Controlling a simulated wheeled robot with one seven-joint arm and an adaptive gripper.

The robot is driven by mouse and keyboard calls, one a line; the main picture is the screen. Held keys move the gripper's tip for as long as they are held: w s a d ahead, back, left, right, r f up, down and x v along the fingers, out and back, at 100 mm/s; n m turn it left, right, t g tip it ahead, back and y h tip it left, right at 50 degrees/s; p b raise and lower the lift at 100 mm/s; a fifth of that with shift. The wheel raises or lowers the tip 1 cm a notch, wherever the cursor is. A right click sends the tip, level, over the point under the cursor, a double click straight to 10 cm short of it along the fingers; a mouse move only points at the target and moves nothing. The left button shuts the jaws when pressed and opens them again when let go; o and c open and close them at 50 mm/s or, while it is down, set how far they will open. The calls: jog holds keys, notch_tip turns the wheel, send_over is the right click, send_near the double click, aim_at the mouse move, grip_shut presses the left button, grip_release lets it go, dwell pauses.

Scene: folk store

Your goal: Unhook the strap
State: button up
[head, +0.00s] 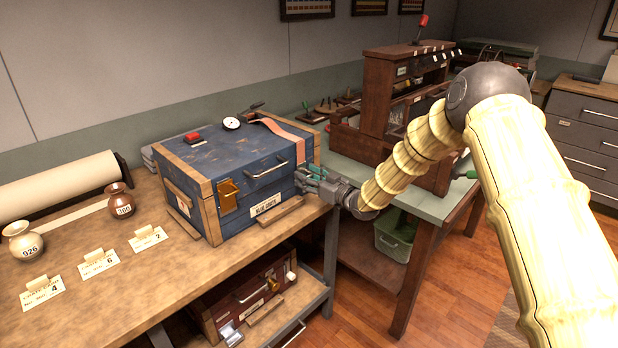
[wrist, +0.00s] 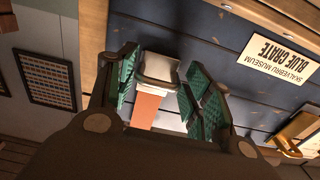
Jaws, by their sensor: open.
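The blue crate (head: 245,185) with wooden edges stands on the workbench. An orange strap (head: 287,130) lies across its lid and reaches the front right edge. In the wrist view, the strap (wrist: 146,109) ends at a pale metal hook or buckle (wrist: 158,69) close to the crate's blue front. My gripper (head: 305,179) is at the crate's front right. Its green-padded fingers are open, one on each side of the metal end in the wrist view (wrist: 163,75). I cannot tell whether they touch it. The catch behind the metal end is hidden.
A brass latch (head: 228,196) and handle (head: 266,169) are on the crate's front. A gauge (head: 231,123) and red button (head: 193,137) sit on its lid. Two jars and cards stand left. A green-topped table (head: 440,205) with a wooden cabinet (head: 385,90) stands right.

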grip_shut()
jog(key=shift+s, duration=0.1)
